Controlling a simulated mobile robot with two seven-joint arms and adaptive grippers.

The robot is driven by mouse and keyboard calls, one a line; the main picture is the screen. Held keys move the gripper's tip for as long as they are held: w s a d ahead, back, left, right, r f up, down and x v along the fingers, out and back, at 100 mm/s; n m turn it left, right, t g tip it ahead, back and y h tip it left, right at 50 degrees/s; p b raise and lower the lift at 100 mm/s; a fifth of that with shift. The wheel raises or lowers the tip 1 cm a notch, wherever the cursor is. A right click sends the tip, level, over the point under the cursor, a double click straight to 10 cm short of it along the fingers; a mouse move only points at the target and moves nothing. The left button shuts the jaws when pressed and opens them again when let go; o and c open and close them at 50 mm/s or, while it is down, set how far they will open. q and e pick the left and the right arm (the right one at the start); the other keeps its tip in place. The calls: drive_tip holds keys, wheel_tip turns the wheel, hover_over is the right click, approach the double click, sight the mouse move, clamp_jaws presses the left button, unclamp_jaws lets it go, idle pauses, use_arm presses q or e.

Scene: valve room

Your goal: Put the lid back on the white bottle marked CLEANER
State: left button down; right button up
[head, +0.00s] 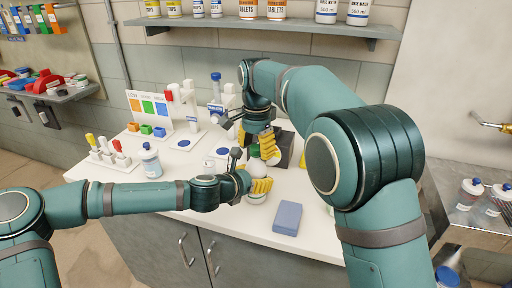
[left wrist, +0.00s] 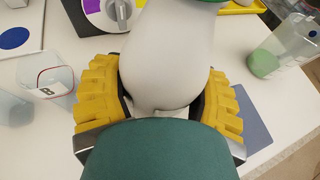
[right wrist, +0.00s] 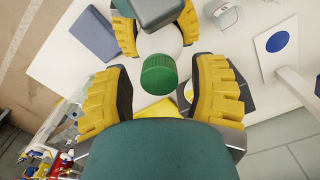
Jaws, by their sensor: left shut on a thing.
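My left gripper (head: 262,186) is shut around the body of a white bottle (left wrist: 168,55), which fills the middle of the left wrist view. No CLEANER marking shows on the side in view. A green lid (right wrist: 159,74) is at the top of the bottle in the right wrist view; I cannot tell whether it is seated on the neck. My right gripper (right wrist: 161,92) is above the bottle, its fingers apart on either side of the lid with visible gaps. The right gripper also shows in the head view (head: 258,140), above the left one.
A blue box (head: 287,217) lies at the counter's front, right of the bottle. A dial device (left wrist: 108,12) stands behind the bottle. A blue-capped bottle (head: 150,162) and a rack with coloured handles (head: 108,155) are at left. A shelf (head: 265,26) hangs above.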

wheel_tip(320, 180, up, 12)
idle(0.6)
use_arm(q)
unclamp_jaws()
drive_tip(key=v, duration=1.2)
idle(0.4)
